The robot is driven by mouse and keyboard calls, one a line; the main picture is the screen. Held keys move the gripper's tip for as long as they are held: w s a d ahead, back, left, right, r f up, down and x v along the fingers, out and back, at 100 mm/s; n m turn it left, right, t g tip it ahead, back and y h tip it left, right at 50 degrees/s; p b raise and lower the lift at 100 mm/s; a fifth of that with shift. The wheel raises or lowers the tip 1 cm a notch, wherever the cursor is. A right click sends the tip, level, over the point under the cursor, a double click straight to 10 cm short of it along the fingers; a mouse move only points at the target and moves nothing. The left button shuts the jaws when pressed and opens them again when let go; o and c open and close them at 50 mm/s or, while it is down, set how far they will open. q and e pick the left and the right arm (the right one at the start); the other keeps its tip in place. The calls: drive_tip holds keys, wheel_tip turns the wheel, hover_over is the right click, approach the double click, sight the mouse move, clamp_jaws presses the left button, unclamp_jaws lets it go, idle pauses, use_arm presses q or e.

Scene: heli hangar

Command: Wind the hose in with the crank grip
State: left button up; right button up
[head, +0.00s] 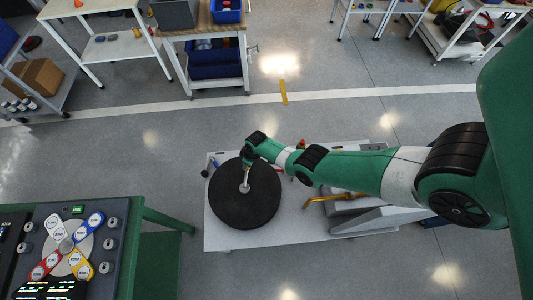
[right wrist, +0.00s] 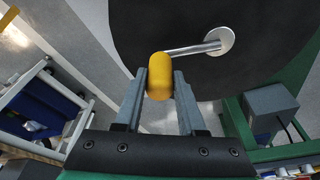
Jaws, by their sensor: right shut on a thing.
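The hose reel shows as a large black disc (head: 262,198) over a white table in the head view, and its dark face (right wrist: 270,55) fills the upper right of the right wrist view. A metal crank arm (right wrist: 195,48) runs from the light hub (right wrist: 219,41) to the yellow crank grip (right wrist: 160,77). My right gripper (right wrist: 160,98) is shut on the yellow grip, with one finger on each side. In the head view my right gripper (head: 247,158) is at the reel's upper edge, and the grip is hidden there. My left gripper is not in view. I cannot make out the hose.
The white table (head: 290,238) carries a brass nozzle-like piece (head: 330,198) and a grey block right of the reel. A control panel (head: 70,245) with coloured tags stands at lower left. Carts and shelves line the back.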

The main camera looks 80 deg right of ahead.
drive_tip(key=shift+s, duration=0.1)
drive_tip(key=s+p, duration=0.2)
drive_tip(key=s, duration=0.1)
drive_tip(key=shift+a+r+p, duration=0.1)
drive_tip(key=shift+p, duration=0.3)
drive_tip(key=shift+s, duration=0.15)
drive_tip(key=shift+s+a+p, duration=0.15)
drive_tip(key=shift+s+p, duration=0.2)
drive_tip(key=shift+s, duration=0.15)
drive_tip(key=o, duration=1.2)
drive_tip(key=shift+o, duration=0.2)
